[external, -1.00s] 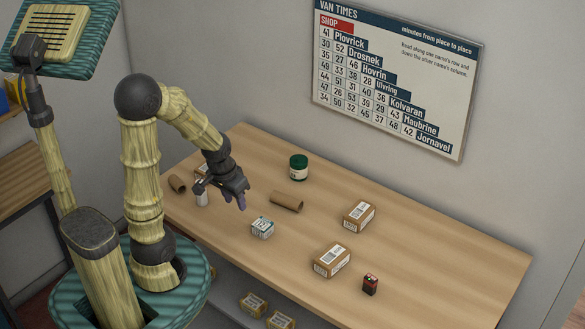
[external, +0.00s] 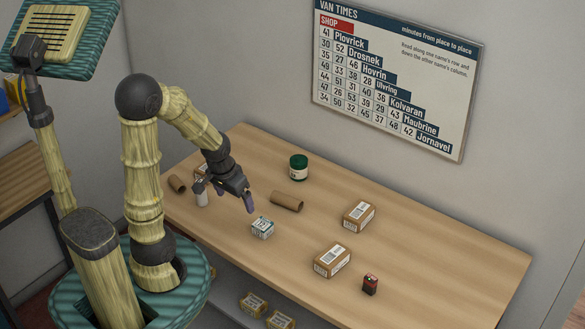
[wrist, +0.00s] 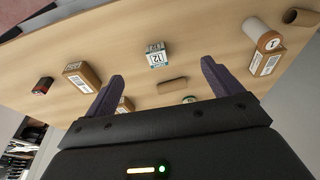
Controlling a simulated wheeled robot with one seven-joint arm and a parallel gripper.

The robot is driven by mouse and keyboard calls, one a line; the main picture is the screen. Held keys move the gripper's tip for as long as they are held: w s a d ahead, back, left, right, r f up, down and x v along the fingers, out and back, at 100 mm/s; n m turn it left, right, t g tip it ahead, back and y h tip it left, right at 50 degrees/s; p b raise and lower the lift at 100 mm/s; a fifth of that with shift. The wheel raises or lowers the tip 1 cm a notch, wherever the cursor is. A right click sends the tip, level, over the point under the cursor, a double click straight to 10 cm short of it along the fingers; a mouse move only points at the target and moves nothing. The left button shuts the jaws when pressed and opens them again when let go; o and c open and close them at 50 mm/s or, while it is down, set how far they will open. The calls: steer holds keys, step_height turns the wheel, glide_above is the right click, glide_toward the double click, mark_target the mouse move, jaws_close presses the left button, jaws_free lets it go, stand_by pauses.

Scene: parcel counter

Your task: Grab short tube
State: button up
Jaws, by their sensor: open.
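Two brown cardboard tubes lie on the counter. The shorter tube (external: 177,184) is at the far left, beside a white cylinder; it also shows at the top right of the wrist view (wrist: 302,17). A longer tube (external: 287,201) lies mid-counter and appears between my fingers in the wrist view (wrist: 172,85), well beyond them. My gripper (external: 236,198) is open and empty above the counter, right of the shorter tube and left of the longer one. Its purple fingers also show spread in the wrist view (wrist: 160,72).
A white cylinder (external: 201,197) and a partly hidden box (external: 201,169) stand near the shorter tube. A small cube box (external: 262,228), a green jar (external: 299,167), two brown boxes (external: 359,216) (external: 332,260) and a black-red battery (external: 370,284) stand further right. The far right counter is clear.

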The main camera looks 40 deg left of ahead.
steer(key=w+a+f+t+y+b, duration=0.1)
steer(key=w+a+t, duration=0.1)
steer(key=w+a, duration=0.4)
steer(key=w+a+f+t+y+b, duration=0.15)
steer(key=w+a, duration=0.25)
steer(key=a, duration=0.5)
steer(key=m+t+h+b, duration=0.1)
steer(key=m+t+b, duration=0.15)
steer(key=t, duration=0.25)
glide_above(177, 182)
steer(key=w, duration=0.2)
step_height(177, 182, down, 3)
steer(key=s+a+f+h+b, duration=0.1)
steer(key=s+a+f+h, duration=0.1)
steer(key=s, duration=0.2)
steer(key=s+a+f+t+h+b, duration=0.1)
steer(key=s, duration=0.5)
steer(key=s+a+f+h, duration=0.1)
steer(key=s+f+h, duration=0.1)
steer(key=s, duration=0.5)
steer(key=shift+m+t+b, duration=0.35)
steer(key=shift+h, duration=0.25)
steer(key=x, duration=1.2)
steer(key=shift+f+p, duration=0.1)
steer(key=shift+p, duration=0.25)
